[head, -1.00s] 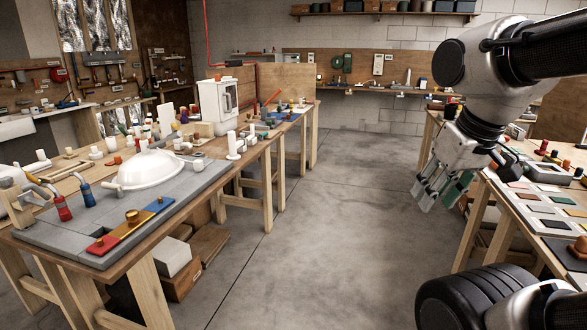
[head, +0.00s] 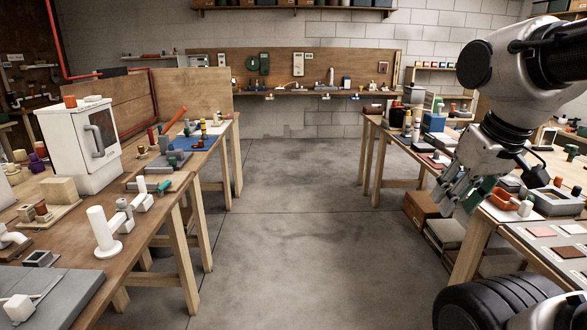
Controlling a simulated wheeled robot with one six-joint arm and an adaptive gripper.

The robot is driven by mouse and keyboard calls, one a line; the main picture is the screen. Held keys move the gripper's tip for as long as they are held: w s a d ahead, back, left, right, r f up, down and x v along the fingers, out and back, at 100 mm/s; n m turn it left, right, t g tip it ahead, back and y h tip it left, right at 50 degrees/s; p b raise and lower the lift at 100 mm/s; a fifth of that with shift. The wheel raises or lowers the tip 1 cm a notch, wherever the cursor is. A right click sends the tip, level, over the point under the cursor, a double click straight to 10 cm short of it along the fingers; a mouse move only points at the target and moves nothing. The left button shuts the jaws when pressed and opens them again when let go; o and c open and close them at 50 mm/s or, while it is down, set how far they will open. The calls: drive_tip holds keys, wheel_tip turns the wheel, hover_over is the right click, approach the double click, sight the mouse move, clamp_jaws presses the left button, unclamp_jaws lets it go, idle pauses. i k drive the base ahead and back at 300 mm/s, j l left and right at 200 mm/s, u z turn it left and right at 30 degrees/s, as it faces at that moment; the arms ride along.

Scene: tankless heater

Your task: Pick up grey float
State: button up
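I cannot make out for certain which thing is the grey float; several small grey items lie on the benches, too small to tell apart. My gripper (head: 462,198) hangs at the right of the head view, beside the near edge of the right bench. Its fingers look spread apart, with nothing visible between them. It touches nothing that I can see.
The left bench (head: 150,244) bears a white cabinet (head: 82,148) and a white post-shaped fixture (head: 104,232). A clear concrete aisle (head: 290,220) runs to the back bench (head: 300,91).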

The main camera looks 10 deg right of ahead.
sight(406, 135)
drive_tip(key=i+z, duration=0.25)
drive_tip(key=i, duration=2)
drive_tip(key=i+z, duration=0.1)
drive_tip(key=i, duration=0.4)
drive_tip(key=i+j+z, duration=0.15)
drive_tip(key=i, duration=0.4)
drive_tip(key=i+j+z, duration=0.1)
drive_tip(key=i, duration=0.4)
drive_tip(key=i+j+z, duration=0.1)
drive_tip(key=i+z, duration=0.35)
drive_tip(key=i+j+z, duration=0.3)
drive_tip(key=i+z, duration=0.15)
drive_tip(key=i, duration=0.1)
